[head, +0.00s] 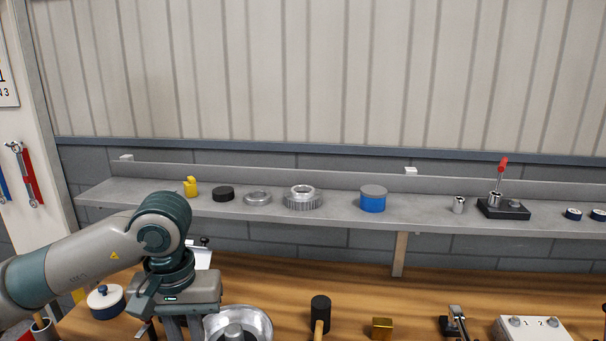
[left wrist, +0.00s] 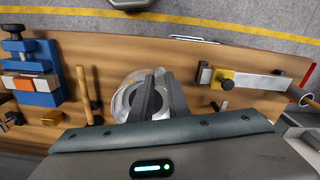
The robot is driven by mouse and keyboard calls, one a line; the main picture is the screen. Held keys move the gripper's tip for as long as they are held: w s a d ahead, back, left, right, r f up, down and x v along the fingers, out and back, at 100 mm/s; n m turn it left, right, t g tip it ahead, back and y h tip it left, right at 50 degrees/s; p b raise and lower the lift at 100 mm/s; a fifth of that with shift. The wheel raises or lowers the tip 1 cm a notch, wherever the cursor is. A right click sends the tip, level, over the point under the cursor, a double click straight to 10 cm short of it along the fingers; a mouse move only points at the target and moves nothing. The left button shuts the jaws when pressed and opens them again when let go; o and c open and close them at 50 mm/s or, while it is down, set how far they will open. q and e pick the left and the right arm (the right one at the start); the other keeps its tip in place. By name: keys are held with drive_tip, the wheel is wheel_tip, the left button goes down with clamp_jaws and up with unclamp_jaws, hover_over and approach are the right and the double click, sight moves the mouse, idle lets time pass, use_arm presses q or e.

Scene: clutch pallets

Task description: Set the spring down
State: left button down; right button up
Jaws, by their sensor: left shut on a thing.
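My left gripper comes in from the left in the head view, with its fingers (head: 185,328) pointing down at the lower edge of the picture. In the left wrist view its two dark fingers (left wrist: 160,98) are close together in front of a silver round dish (left wrist: 122,100). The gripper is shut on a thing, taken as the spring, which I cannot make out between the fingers. The silver dish (head: 262,317) stands on the wooden bench beside the gripper, with a raised hub in its middle. Whether the held thing touches the dish cannot be told. My right gripper is not in view.
A mallet (head: 320,308) and a brass block (head: 382,328) lie right of the dish. A blue vise (left wrist: 40,95) shows in the left wrist view. The grey shelf (head: 335,210) behind carries a gear (head: 302,200) and several other parts.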

use_arm(q)
drive_tip(key=shift+m, duration=0.6)
drive_tip(key=s+f, duration=0.1)
drive_tip(key=f, duration=0.2)
drive_tip(key=s+a+f, duration=0.1)
drive_tip(key=f, duration=0.2)
drive_tip(key=s+f, duration=0.1)
drive_tip(key=f, duration=0.2)
drive_tip(key=shift+a+f, duration=0.15)
drive_tip(key=shift+a, duration=0.25)
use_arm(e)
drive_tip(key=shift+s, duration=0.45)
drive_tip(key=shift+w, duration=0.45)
